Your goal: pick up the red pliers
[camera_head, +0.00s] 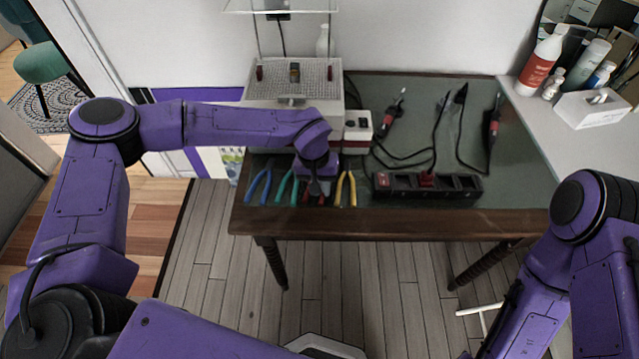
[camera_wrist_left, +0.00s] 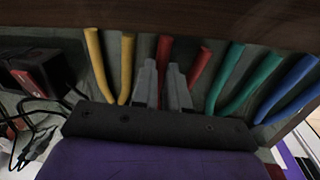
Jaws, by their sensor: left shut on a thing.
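The red pliers (camera_head: 306,194) lie near the front edge of the workbench, mostly hidden under my left gripper in the head view. My left gripper (camera_head: 314,190) reaches down over them. In the left wrist view, the fingers of my left gripper (camera_wrist_left: 162,66) are shut, with one red handle of the pliers (camera_wrist_left: 163,50) between them. The other red handle stands just right of the right finger. The jaws of the pliers are hidden behind the gripper. My right arm shows at the right of the head view, but its gripper is out of frame.
Yellow pliers (camera_head: 346,188) lie close to the right, and green pliers (camera_head: 286,186) and blue pliers (camera_head: 259,186) to the left. A black power strip (camera_head: 406,186), cables and soldering tools cover the right. A grey perforated station (camera_head: 290,92) stands behind on the bench (camera_head: 510,190).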

